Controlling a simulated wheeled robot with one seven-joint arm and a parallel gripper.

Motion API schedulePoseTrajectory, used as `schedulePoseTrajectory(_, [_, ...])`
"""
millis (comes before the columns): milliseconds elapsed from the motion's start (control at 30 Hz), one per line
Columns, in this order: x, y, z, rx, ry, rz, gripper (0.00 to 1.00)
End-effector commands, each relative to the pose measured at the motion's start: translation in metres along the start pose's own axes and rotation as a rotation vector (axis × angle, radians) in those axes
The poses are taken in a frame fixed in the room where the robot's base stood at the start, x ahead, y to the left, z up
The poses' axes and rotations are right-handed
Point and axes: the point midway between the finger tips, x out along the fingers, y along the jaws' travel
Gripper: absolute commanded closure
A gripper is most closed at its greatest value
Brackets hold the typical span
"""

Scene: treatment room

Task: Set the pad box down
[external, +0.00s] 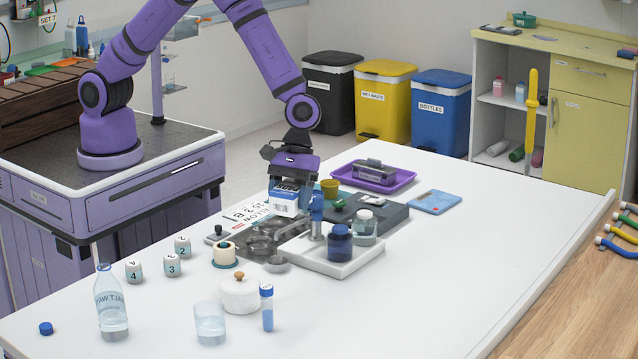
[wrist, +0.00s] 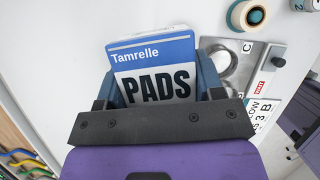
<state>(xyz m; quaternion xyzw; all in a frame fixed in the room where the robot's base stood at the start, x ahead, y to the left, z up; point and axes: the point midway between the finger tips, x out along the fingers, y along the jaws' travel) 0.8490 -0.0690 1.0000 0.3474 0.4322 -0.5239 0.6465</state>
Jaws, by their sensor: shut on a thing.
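The pad box (external: 287,200) is blue and white. In the wrist view the pad box (wrist: 152,62) shows the words "Tamrelle" and "PADS" and sits between the two fingers. My gripper (external: 290,180) is shut on it, above the middle of the white table (external: 420,260). In the wrist view my gripper (wrist: 160,92) has one finger on each side of the box. The box's lower end is partly hidden in the external view by the items in front, so I cannot tell whether it touches anything below.
A letter card (external: 250,212), a tape roll (wrist: 246,15), a grey case (external: 393,216) and a purple tray (external: 398,183) are near. The table's right front is clear.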

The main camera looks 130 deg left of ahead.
Motion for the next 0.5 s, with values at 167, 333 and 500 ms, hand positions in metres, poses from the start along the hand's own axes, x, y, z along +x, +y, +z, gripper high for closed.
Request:
schedulePoseTrajectory(167, [0.030,-0.036,0.073,0.146,0.002,-0.060,0.63])
schedulePoseTrajectory(333, [0.056,-0.079,0.135,0.285,0.002,-0.118,0.63])
schedulePoseTrajectory(500, [0.076,-0.123,0.184,0.408,0.003,-0.167,0.63])
